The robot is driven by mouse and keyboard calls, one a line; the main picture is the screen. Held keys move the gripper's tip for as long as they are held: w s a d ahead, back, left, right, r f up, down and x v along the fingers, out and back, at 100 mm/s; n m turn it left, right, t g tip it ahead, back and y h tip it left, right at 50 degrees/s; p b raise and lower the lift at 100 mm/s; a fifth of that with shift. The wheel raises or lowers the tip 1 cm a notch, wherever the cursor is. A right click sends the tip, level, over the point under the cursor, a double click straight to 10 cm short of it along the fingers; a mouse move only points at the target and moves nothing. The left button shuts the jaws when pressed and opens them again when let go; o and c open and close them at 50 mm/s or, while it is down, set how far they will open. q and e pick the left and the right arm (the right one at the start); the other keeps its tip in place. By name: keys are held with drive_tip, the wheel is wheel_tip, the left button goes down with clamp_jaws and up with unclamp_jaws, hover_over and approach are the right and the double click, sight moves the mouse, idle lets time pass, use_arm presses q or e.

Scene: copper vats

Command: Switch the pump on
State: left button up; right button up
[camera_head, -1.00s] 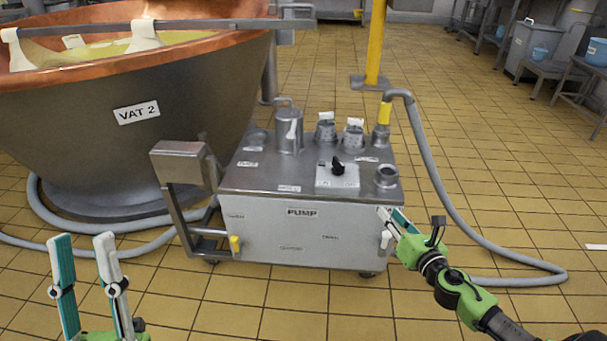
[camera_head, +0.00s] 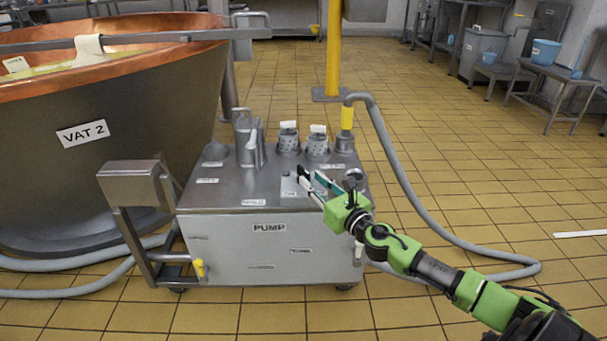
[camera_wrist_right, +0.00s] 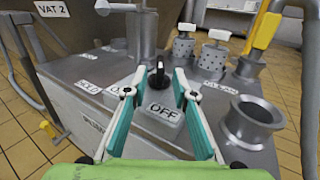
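The pump (camera_head: 215,240) is a grey wheeled cabinet labelled PUMP, also seen from above in the right wrist view (camera_wrist_right: 70,105). On its top is a switch box, marked OFF in the wrist view (camera_wrist_right: 160,113), with a black rotary knob (camera_wrist_right: 158,76). In the head view the box is largely covered by my right gripper (camera_head: 309,181). In the wrist view my right gripper (camera_wrist_right: 159,80) is open, its two teal-and-white fingers either side of the knob with gaps on both sides. I cannot tell whether the tips are level with the knob. My left gripper is out of view.
An open pipe stub (camera_wrist_right: 252,122) stands right of the gripper. Perforated cylinders (camera_head: 318,146) and a lidded metal canister (camera_head: 248,140) stand behind. A grey hose (camera_head: 395,170) loops down at the right. The copper vat (camera_head: 90,165) is at the left.

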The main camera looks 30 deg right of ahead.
sight(309, 178)
drive_tip(key=shift+w+b, duration=0.35)
drive_tip(key=shift+w, duration=2.4)
drive_tip(key=shift+c, duration=0.4)
clamp_jaws()
